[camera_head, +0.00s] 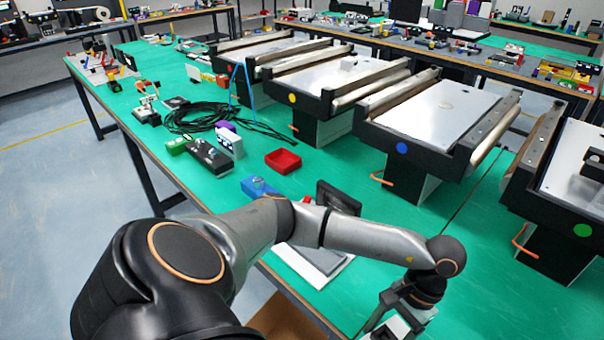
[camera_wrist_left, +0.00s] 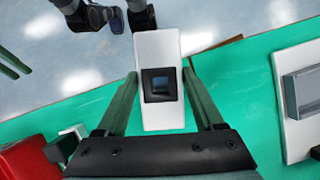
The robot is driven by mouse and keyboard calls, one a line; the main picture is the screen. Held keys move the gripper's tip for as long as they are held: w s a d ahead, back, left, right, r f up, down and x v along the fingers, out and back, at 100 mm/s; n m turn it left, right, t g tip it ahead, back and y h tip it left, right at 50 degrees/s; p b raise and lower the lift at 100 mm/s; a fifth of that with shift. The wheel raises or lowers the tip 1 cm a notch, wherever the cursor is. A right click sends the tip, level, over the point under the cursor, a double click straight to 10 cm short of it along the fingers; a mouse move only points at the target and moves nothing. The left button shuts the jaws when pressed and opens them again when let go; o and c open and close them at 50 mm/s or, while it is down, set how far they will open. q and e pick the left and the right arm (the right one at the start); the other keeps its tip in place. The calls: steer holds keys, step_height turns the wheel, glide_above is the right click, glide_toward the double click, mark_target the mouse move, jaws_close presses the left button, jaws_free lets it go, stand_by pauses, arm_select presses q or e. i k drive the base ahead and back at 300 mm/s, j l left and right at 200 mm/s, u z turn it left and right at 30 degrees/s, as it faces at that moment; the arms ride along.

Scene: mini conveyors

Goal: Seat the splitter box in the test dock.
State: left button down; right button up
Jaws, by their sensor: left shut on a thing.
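A white box with a black square socket on its face, which I take for the splitter box (camera_wrist_left: 158,55), is between the two fingers of my left gripper (camera_wrist_left: 165,100) in the left wrist view. The gripper is shut on it. In the head view my left gripper (camera_head: 392,318) is low at the bottom edge, over the front of the table, with a white part of the box (camera_head: 398,329) showing. A white plate with a grey block, possibly the test dock (camera_wrist_left: 283,75), lies at the right of the wrist view. My right gripper is not in view.
Mini conveyors (camera_head: 430,112) stand along the green table (camera_head: 470,245). A red tray (camera_head: 283,161), black cables (camera_head: 200,120) and small boxes lie left of them. My arm partly covers a white plate (camera_head: 318,270). A red object (camera_wrist_left: 25,160) is at the wrist view's lower left.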

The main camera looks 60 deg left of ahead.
mark_target(318, 267)
steer(key=k+z, duration=0.4)
steer(key=z, duration=0.15)
steer(key=j+z, duration=0.1)
steer(key=z, duration=0.4)
steer(key=k+z, duration=0.15)
steer(key=z, duration=0.35)
steer(key=k+j, duration=1.6)
steer(key=j, duration=0.5)
steer(key=i, duration=0.2)
